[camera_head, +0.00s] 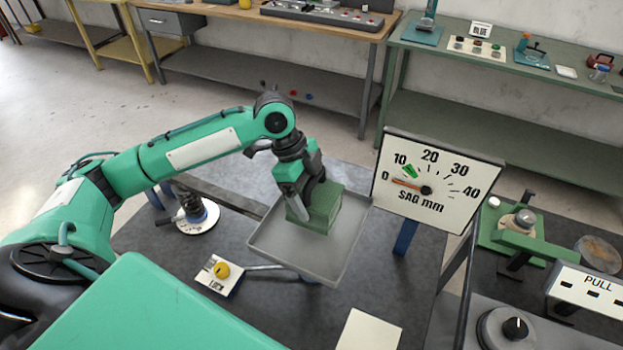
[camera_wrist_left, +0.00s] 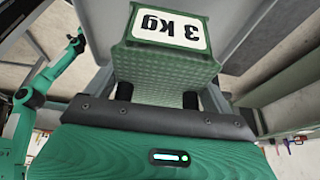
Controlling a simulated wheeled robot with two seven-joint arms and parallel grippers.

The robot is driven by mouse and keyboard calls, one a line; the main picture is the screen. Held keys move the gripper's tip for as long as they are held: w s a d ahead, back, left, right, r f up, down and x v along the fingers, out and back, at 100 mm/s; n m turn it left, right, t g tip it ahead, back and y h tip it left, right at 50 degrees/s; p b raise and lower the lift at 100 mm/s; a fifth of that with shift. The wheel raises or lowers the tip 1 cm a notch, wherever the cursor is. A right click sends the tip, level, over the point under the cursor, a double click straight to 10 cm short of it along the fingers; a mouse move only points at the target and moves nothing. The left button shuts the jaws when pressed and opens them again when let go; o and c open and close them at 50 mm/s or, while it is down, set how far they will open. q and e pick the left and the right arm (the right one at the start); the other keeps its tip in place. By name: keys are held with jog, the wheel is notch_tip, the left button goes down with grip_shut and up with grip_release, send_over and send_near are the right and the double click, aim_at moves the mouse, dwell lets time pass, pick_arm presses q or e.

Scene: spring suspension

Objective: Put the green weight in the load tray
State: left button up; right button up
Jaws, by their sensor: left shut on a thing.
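The green weight (camera_head: 322,208) is a block at the back of the grey load tray (camera_head: 300,262), over the tray floor; I cannot tell for sure whether its base touches the floor. In the left wrist view the weight (camera_wrist_left: 165,70) carries a white "3 kg" label, and the tray (camera_wrist_left: 228,22) shows behind it. My left gripper (camera_head: 306,203) reaches down from above and is shut on the weight; its dark fingers (camera_wrist_left: 158,95) show at the weight's two sides. My right gripper is not in view.
A "PULL" box (camera_head: 588,292) and black knob (camera_head: 514,327) are at right.

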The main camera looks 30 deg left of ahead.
aim_at(311, 206)
pick_arm(q)
jog(key=shift+w+f+p, duration=0.1)
jog(key=shift+f+p, duration=0.35)
jog(key=shift+f, duration=1.45)
jog(key=shift+d+f, duration=0.1)
jog(key=o, duration=1.9)
jog(key=shift+f, duration=0.25)
jog(key=shift+s+r, duration=0.1)
jog(key=shift+s, duration=0.2)
jog(key=shift+r, duration=0.1)
jog(key=shift+w+r, duration=0.1)
jog(key=shift+r, duration=0.1)
jog(key=b+v, duration=0.3)
jog(key=v, duration=0.7)
jog(key=shift+r, duration=0.25)
jog(key=shift+a+r, duration=0.35)
jog(key=shift+r, duration=0.1)
